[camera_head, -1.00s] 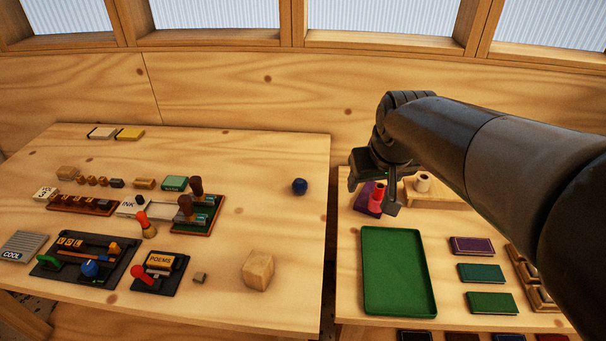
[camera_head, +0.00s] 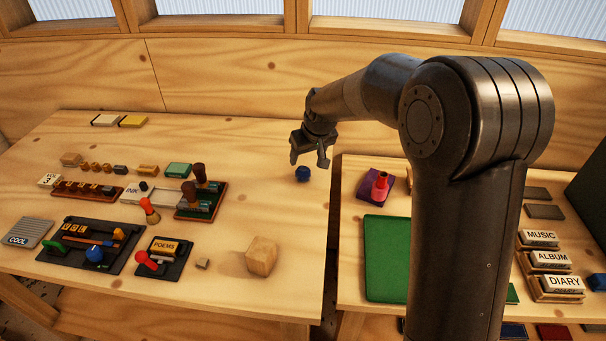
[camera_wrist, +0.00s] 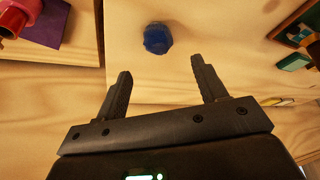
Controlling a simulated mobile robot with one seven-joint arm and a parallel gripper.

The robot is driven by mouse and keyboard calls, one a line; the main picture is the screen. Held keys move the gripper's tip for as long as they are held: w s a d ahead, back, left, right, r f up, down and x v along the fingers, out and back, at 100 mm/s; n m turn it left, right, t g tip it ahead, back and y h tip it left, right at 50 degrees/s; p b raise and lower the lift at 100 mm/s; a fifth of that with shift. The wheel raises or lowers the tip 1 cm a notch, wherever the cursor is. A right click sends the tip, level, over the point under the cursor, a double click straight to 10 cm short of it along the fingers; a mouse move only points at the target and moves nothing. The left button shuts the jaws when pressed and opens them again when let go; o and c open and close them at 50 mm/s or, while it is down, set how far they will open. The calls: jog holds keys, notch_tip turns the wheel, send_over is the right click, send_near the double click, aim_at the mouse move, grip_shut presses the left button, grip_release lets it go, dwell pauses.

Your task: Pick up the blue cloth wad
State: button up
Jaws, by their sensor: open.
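The blue cloth wad (camera_head: 303,174) is a small dark blue lump on the right part of the left wooden table, near that table's right edge. My gripper (camera_head: 311,156) is open and empty, just above and behind the wad in the head view. In the wrist view the wad (camera_wrist: 158,38) lies beyond the two spread fingertips (camera_wrist: 160,68), roughly centred between them and apart from both. How high the fingers are above the table is hard to tell.
A wooden block (camera_head: 262,256) and stamp pieces on a red-brown holder (camera_head: 200,201) stand left of the wad. A gap separates this table from the right one, which bears a green tray (camera_head: 385,258) and a purple block with a red spool (camera_head: 380,187). Bare wood surrounds the wad.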

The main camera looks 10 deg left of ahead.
aim_at(303, 169)
jog(key=x, duration=0.9)
jog(key=shift+s+f, duration=0.1)
jog(key=shift+f, duration=0.05)
jog(key=shift+c, duration=0.6)
jog(key=c, duration=0.9)
